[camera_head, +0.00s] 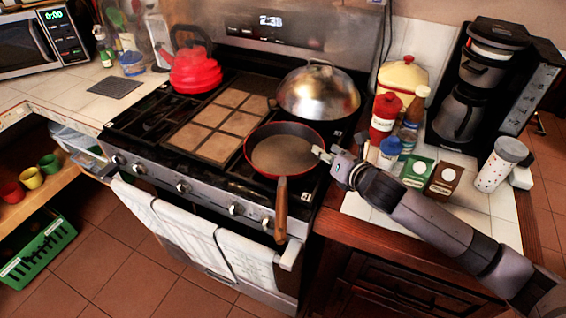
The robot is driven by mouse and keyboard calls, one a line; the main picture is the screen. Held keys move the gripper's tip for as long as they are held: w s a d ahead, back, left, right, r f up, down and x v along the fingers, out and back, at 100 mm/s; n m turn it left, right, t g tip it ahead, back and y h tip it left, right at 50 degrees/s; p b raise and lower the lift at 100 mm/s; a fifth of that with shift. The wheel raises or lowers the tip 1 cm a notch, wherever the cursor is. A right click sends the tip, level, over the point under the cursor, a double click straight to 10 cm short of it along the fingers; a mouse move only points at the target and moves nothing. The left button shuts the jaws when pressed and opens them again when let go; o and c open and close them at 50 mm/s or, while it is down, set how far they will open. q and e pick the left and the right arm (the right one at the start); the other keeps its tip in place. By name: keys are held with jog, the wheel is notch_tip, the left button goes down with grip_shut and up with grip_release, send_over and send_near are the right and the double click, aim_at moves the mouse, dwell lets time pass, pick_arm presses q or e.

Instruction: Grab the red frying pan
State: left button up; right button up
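The red frying pan (282,154) stands on the front right of the stove, with a dark inside and a red rim. Its wooden handle (281,212) points toward me, out over the stove's front edge. My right gripper (322,153) is at the pan's right rim, with its arm coming in from the lower right. Its fingertips overlap the rim in the picture; I cannot tell whether they touch or hold it. The finger opening is too small to make out. My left gripper is not in view.
A domed metal lid (318,92) sits behind the pan, and a red kettle (195,72) stands at the back left of the stove. Jars, small boxes and a coffee maker (478,85) crowd the right counter. White towels (200,235) hang on the oven front.

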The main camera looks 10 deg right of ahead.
aim_at(311, 140)
jog(key=shift+w+a+f, duration=0.1)
jog(key=shift+w+f, duration=0.1)
jog(key=shift+w, duration=0.6)
jog(key=p+x, duration=0.1)
jog(key=x, duration=0.3)
jog(key=shift+w+f, duration=0.25)
jog(key=shift+w, duration=0.25)
jog(key=shift+c, duration=1.3)
grip_shut()
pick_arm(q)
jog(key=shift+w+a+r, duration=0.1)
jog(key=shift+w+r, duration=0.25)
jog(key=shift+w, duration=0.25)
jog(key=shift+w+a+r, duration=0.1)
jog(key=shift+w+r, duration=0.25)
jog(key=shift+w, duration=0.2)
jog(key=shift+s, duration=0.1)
